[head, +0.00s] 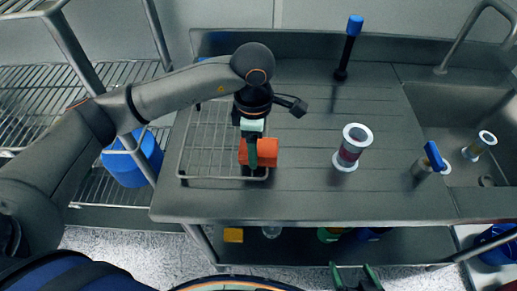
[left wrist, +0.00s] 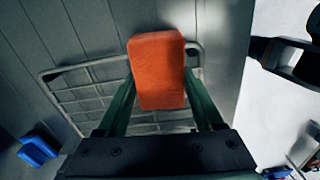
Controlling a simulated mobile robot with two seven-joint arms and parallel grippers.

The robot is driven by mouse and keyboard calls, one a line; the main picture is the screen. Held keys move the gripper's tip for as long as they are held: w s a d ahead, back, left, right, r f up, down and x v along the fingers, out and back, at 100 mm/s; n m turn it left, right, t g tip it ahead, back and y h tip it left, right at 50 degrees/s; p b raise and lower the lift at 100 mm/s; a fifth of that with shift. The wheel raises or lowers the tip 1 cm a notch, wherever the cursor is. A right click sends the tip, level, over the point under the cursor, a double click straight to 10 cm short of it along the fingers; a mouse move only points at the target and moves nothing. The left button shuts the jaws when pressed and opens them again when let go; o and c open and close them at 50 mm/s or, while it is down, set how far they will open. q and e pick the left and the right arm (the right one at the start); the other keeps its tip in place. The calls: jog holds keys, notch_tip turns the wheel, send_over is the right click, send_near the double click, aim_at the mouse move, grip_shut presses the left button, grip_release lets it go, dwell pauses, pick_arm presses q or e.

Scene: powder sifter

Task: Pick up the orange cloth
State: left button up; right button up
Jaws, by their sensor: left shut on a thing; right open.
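The orange cloth (head: 265,152) is a block-like piece at the front right part of the wire rack (head: 184,155). My left gripper (head: 252,158) reaches down to it from above and is shut on it. In the left wrist view the cloth (left wrist: 157,60) sits between the two green fingers of the left gripper (left wrist: 160,88), with the rack (left wrist: 85,85) behind it. I cannot tell how much gap there is between cloth and rack. My right gripper (head: 356,278) is open and empty at the bottom edge, in front of the counter.
On the metal counter (head: 300,205) stand a sifter-like cylinder (head: 354,148) and a blue-topped tool (head: 348,48). A blue-handled item (head: 434,157) is near the sink (head: 445,110) at right. A wire shelf (head: 85,75) with a blue container (head: 133,160) stands left.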

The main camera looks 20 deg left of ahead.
pick_arm(q)
jog(key=shift+c, duration=1.4)
jog(key=shift+r, duration=0.55)
jog(key=s+d+r+b, duration=0.2)
jog(key=s+d+r, duration=0.5)
jog(key=d+r, duration=0.4)
jog(key=shift+s+d+r, duration=0.35)
jog(key=shift+r, duration=0.1)
